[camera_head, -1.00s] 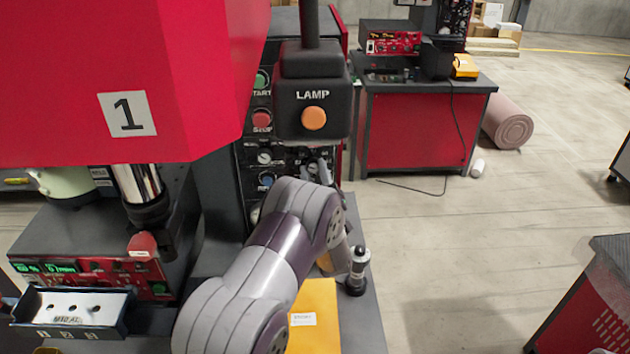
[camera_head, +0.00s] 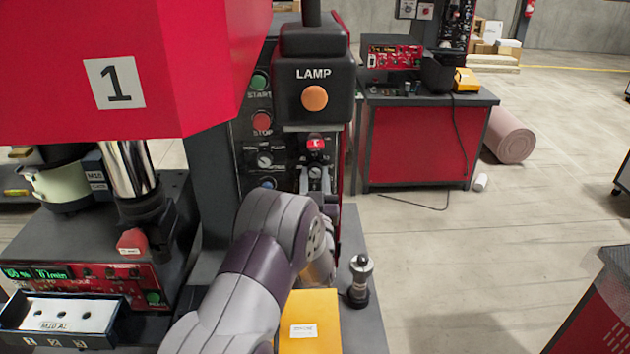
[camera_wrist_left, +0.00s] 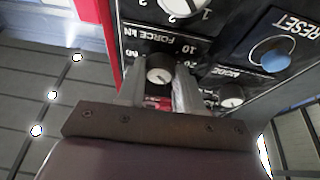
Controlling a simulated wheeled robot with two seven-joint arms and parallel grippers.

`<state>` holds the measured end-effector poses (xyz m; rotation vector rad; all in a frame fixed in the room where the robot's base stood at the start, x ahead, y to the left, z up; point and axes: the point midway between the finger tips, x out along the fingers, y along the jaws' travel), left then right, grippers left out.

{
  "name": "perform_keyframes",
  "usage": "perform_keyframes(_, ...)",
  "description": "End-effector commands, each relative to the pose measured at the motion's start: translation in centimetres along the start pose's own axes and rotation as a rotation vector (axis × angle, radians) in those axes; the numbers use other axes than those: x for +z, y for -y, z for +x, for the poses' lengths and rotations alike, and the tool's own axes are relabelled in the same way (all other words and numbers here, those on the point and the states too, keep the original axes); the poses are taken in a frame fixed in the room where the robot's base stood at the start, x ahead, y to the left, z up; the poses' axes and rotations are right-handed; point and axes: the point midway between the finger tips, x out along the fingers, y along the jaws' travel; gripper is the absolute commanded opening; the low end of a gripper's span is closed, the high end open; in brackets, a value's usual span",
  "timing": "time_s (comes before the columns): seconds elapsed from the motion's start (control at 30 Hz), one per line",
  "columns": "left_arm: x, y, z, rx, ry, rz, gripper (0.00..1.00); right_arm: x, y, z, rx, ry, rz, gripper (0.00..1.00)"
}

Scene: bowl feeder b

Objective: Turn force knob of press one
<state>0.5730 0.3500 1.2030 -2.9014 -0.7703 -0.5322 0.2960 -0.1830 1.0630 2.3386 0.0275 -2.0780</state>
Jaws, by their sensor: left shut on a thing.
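Press one is the red machine marked 1 (camera_head: 180,60), with a dark control panel at its right side. The force knob (camera_wrist_left: 159,68) is a small round pale knob beside the FORCE kN label in the left wrist view. My left gripper (camera_wrist_left: 158,85) is shut on this knob, one finger on each side of it. In the head view my left gripper (camera_head: 315,178) is at the panel's lower right, below a red part, and my arm hides the panel's lower part. My right gripper is not in view.
The mode knob (camera_wrist_left: 232,96) and blue reset button (camera_wrist_left: 270,56) are close to my fingers. A lamp box (camera_head: 315,95) hangs above. A yellow box (camera_head: 310,325) and a dark metal post (camera_head: 360,280) stand on the surface below. Open floor lies to the right.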

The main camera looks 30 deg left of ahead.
Motion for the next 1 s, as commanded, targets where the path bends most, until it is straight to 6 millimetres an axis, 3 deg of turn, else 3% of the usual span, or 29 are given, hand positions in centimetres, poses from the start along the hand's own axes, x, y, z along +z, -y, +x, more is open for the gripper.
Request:
perform_keyframes(0.27,0.6,0.0,-0.3,0.003,0.017,0.003,0.05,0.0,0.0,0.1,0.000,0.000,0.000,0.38)
perform_keyframes(0.3,0.6,0.0,-0.3,0.003,0.017,0.003,0.42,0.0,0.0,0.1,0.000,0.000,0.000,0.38)
perform_keyframes(0.37,0.6,0.0,-0.3,0.003,0.015,0.003,0.61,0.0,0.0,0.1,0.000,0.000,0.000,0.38)
perform_keyframes(0.63,0.3,0.0,-0.2,0.001,0.006,0.001,0.61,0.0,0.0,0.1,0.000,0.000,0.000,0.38)
perform_keyframes(0.73,0.4,-0.1,-1.0,0.002,0.006,0.000,0.61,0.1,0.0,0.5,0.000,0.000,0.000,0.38)
perform_keyframes(1.0,0.7,-0.1,-8.0,0.005,0.007,0.000,0.61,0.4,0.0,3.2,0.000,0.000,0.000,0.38)
